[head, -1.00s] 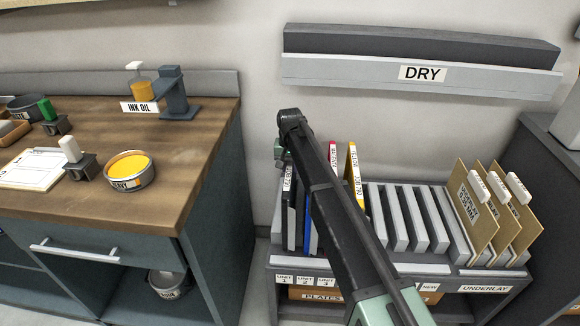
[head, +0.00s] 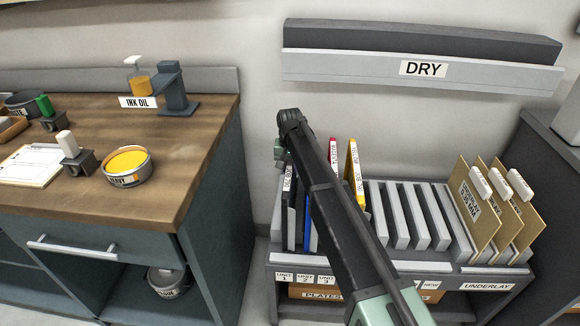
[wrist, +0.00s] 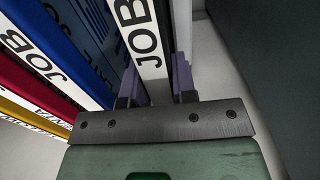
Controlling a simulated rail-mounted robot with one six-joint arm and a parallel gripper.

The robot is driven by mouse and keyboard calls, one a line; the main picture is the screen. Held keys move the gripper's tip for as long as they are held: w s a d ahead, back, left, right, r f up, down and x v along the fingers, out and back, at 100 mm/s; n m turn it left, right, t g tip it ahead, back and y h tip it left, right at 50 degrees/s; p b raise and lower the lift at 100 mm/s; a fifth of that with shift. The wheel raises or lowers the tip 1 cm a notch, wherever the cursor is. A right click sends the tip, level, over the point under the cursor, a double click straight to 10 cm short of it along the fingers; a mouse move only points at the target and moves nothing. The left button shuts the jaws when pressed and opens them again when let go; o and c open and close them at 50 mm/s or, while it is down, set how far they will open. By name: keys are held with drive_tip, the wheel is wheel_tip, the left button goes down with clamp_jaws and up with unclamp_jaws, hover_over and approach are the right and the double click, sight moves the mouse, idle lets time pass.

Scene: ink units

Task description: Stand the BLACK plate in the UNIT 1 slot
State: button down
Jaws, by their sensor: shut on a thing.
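The black plate (head: 288,215) stands upright at the far left of the plate rack (head: 392,218), above the UNIT 1 label (head: 284,277). Its white label strip shows JOB in the wrist view (wrist: 146,40). My gripper (wrist: 156,84) is shut on the plate's upper edge, one finger on each side. In the head view my arm hides most of the gripper. The plate's lower edge is hidden, so I cannot tell whether it rests on the slot floor.
Close to the right stand a blue plate (wrist: 82,35), a magenta plate (head: 333,150) and a yellow plate (head: 354,172). Empty slots lie between the yellow plate and the brown underlay sheets (head: 482,212). A workbench (head: 185,165) stands left, across a floor gap. A DRY rail (head: 424,70) hangs above.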

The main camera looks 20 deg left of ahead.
drive_tip(key=c, duration=0.8)
unclamp_jaws()
drive_tip(key=shift+c, duration=0.2)
wheel_tip(320, 180, up, 16)
drive_tip(key=p, duration=1.5)
drive_tip(key=shift+f+p, duration=0.15)
drive_tip(key=shift+p, duration=0.25)
